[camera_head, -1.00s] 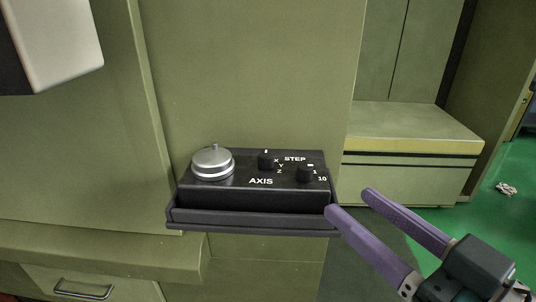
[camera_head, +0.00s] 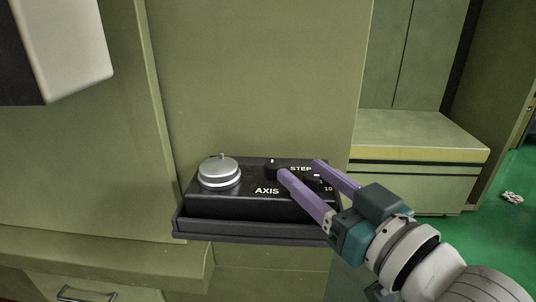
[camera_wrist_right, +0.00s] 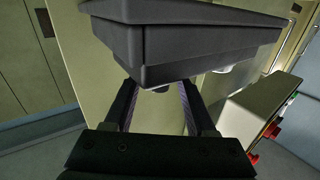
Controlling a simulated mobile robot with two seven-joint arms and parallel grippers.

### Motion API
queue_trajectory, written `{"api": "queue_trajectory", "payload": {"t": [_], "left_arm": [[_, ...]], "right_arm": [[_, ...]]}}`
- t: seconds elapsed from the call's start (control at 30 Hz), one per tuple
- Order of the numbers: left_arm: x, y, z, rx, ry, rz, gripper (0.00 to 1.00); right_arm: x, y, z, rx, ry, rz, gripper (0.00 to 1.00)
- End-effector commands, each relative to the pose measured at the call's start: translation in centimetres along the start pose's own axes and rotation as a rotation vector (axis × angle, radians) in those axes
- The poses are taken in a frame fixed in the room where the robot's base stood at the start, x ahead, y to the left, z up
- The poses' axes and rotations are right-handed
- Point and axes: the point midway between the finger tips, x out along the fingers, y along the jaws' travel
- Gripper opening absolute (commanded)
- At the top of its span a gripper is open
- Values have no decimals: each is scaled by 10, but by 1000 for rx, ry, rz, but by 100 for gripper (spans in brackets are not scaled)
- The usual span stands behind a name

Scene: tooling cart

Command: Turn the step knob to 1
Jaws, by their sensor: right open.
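The black control box (camera_head: 235,205) has a silver dial (camera_head: 219,171) on its left, an axis knob (camera_head: 271,168) in the middle and the small dark step knob (camera_head: 313,180) on the right. The step knob is partly covered by my right gripper (camera_head: 300,168), whose two purple fingers are open and reach over the box's right part from the right. The step knob appears between the fingers; contact cannot be told. My left gripper is not in view.
The box sits on a dark shelf (camera_head: 250,236) against a green panel (camera_head: 255,80). A pale block (camera_head: 65,50) hangs at the upper left. A low green cabinet (camera_head: 425,140) stands at the right, with open green floor (camera_head: 510,220) beyond.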

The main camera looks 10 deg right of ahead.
Motion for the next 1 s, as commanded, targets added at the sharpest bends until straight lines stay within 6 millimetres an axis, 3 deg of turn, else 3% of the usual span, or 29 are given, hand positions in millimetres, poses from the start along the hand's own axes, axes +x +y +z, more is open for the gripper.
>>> {"api": "queue_trajectory", "payload": {"t": [0.07,0.53,1.0], "left_arm": [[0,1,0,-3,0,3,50],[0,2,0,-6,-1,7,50],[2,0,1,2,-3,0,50]], "right_arm": [[0,0,0,0,0,0,54],[0,0,0,0,0,0,1],[0,0,0,-1,-1,-14,0]]}}
